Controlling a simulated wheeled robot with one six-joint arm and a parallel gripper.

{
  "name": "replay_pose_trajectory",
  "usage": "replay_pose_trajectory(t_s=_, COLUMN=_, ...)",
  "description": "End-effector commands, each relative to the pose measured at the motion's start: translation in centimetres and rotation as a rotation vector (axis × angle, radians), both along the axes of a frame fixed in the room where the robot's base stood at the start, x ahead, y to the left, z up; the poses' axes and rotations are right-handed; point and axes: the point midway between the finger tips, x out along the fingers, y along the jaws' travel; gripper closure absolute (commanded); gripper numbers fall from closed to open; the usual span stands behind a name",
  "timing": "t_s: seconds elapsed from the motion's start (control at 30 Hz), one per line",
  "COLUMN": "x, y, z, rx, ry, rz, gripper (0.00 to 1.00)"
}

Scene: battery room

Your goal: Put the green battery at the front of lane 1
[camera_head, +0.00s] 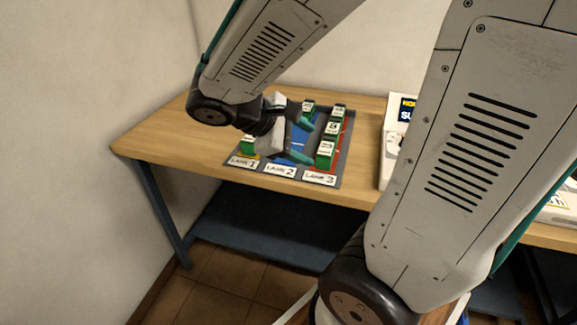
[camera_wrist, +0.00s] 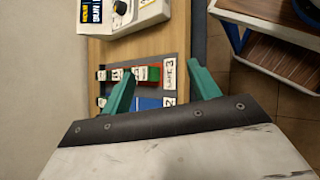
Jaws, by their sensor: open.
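A grey tray (camera_head: 344,165) on the table has front labels for lane 1 (camera_head: 242,162), lane 2 (camera_head: 280,170) and lane 3 (camera_head: 320,178). A green battery (camera_head: 248,146) stands near the front of lane 1, partly hidden by my gripper. Another green battery (camera_head: 326,153) stands at the front of lane 3, with more behind it (camera_head: 332,129). My gripper (camera_head: 301,140) is open and empty above lane 2. In the wrist view its teal fingers (camera_wrist: 160,86) show, with a green battery (camera_wrist: 154,73) beyond them.
A white device (camera_head: 390,150) with a dark label stands on the table right of the tray. The wooden tabletop (camera_head: 165,135) is clear to the left. A wall stands close at left and behind. My arm hides the back of lane 1.

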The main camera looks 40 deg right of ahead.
Motion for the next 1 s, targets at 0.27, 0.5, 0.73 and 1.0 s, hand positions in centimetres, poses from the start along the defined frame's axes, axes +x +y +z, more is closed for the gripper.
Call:
replay_pose_trajectory(t_s=0.27, x=-6.2, y=6.0, z=2.2, rx=0.446, ry=-0.375, rz=-0.328, gripper=0.39)
replay_pose_trajectory(t_s=0.5, x=-8.0, y=10.3, z=3.9, rx=0.708, ry=-0.566, rz=-0.465, gripper=0.39)
replay_pose_trajectory(t_s=0.73, x=-8.2, y=11.3, z=4.3, rx=0.759, ry=-0.599, rz=-0.489, gripper=0.39)
replay_pose_trajectory(t_s=1.0, x=-8.2, y=11.2, z=4.2, rx=0.757, ry=-0.597, rz=-0.487, gripper=0.39)
